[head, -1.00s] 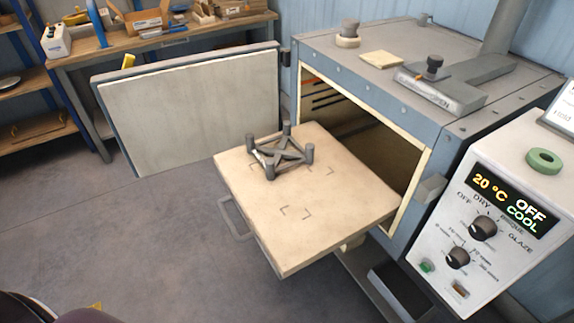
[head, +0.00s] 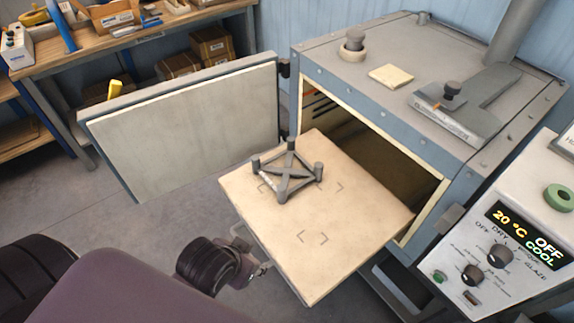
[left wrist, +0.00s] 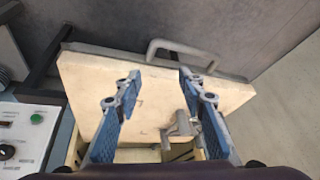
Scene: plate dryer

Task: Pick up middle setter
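The setter (head: 287,173), a dark grey X-shaped frame with short corner posts, sits on the pale square board (head: 352,222), toward its far left side. The board stands out in front of the open dryer. My left arm comes in from the lower left in the head view, its wrist end near the board's front left edge; its fingers are not clear there. In the left wrist view my left gripper (left wrist: 158,78) is open, with blue fingers apart and nothing held. The setter (left wrist: 180,128) shows between them, partly behind the right finger. My right gripper is out of view.
The dryer door (head: 185,135) stands open to the left. A metal handle (head: 239,235) juts from the board's front edge. The control panel (head: 500,250) is at the right. Corner marks lie on the bare part of the board.

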